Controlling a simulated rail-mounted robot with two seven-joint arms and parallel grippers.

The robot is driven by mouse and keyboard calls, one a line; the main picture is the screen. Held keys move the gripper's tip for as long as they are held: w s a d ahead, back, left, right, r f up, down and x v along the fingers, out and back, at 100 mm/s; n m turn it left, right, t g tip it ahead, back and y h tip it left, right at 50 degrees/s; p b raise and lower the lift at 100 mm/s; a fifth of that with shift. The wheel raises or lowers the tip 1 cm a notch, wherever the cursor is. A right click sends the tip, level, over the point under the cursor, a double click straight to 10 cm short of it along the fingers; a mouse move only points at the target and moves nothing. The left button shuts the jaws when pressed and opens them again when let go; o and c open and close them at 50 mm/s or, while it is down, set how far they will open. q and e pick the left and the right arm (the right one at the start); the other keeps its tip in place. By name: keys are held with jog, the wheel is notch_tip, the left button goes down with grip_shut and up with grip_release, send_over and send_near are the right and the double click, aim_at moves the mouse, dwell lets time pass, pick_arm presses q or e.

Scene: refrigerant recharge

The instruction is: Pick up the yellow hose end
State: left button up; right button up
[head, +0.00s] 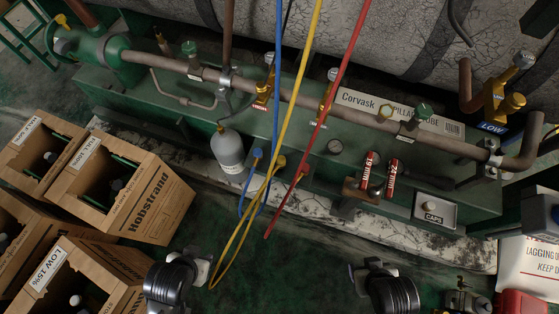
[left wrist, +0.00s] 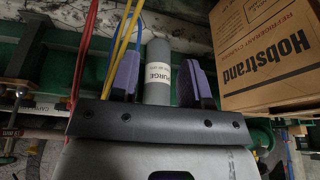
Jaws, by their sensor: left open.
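The yellow hose (head: 301,75) hangs from the top of the head view, loops low at the front, and comes back up to a yellow end fitting (head: 280,161) at the green bench's front edge. In the left wrist view, yellow strands (left wrist: 122,42) pass beside the left finger. My left gripper (left wrist: 163,80) is open, with purple pads. The grey PURGE cylinder (left wrist: 158,65) shows between its fingers, seemingly beyond them; contact is unclear. In the head view, my left wrist (head: 172,284) is at lower left. My right wrist (head: 388,288) is at lower right, its finger state unclear.
The blue hose (head: 277,75) and red hose (head: 338,80) hang beside the yellow one. Hobstrand boxes (head: 155,205) fill the left floor. A CAPS tray (head: 435,212) sits right. Pipes and valves run behind.

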pick_arm(q)
jog(key=shift+a, duration=0.15)
jog(key=o, duration=0.3)
dwell(0.3)
jog(key=shift+o, duration=0.2)
